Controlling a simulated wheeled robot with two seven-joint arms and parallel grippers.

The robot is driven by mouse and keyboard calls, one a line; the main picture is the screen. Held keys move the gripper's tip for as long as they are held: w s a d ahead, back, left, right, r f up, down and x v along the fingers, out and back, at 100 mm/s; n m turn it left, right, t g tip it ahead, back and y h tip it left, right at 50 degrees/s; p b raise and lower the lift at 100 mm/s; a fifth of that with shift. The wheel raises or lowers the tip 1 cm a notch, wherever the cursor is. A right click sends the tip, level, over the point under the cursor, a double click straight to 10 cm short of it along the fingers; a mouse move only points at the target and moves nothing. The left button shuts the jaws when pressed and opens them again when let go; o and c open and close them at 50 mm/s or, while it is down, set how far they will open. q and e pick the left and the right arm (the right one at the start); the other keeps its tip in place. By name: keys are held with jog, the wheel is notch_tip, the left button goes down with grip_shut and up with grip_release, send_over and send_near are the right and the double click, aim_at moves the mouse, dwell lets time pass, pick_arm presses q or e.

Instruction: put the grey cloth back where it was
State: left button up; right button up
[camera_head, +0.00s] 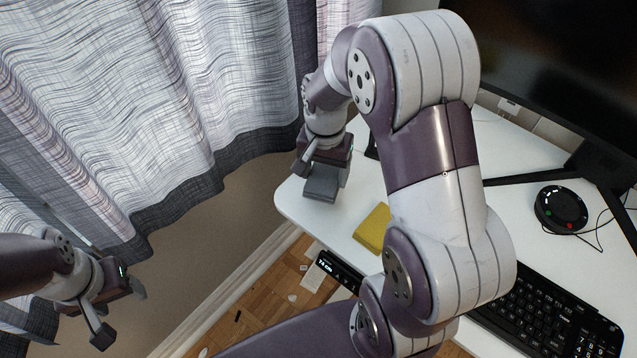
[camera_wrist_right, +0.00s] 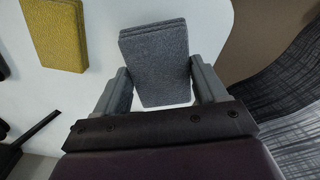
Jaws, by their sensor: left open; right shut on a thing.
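The grey cloth (camera_wrist_right: 158,62) is a folded block between the fingers of my right gripper (camera_wrist_right: 160,88) in the right wrist view. In the head view the right gripper (camera_head: 322,182) is at the desk's far left corner, shut on the cloth, which is hard to tell from the fingers there. I cannot tell whether the cloth touches the desk. My left gripper (camera_head: 121,312) is open and empty at the lower left, over the floor and away from the desk.
The white desk (camera_head: 318,222) has a yellow cloth (camera_head: 373,228), also in the right wrist view (camera_wrist_right: 51,32). A keyboard (camera_head: 545,318), a round black device (camera_head: 561,209) and a monitor (camera_head: 570,60) are to the right. Curtains (camera_head: 120,100) hang at the left. My right arm hides the middle.

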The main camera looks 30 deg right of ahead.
aim_at(320, 176)
jog(key=shift+w+a+f, duration=0.35)
jog(key=shift+w, duration=0.1)
notch_tip(320, 176, down, 4)
jog(key=shift+s+r+b, duration=0.15)
jog(key=shift+r+b, duration=0.05)
jog(key=shift+b, duration=0.25)
jog(key=shift+f, duration=0.2)
jog(key=shift+c, duration=0.3)
jog(key=o, duration=1)
jog(key=shift+r, duration=0.15)
notch_tip(320, 176, up, 12)
jog(key=shift+a+f+p, duration=0.1)
jog(key=shift+f+p, duration=0.15)
jog(key=shift+p, duration=0.95)
jog(key=s+a+f+n+t, duration=0.1)
jog(key=s+a+f+n, duration=0.3)
jog(key=s+n, duration=0.4)
jog(key=shift+s+a+n, duration=0.35)
jog(key=shift+a+n, duration=0.2)
jog(key=shift+n, duration=0.05)
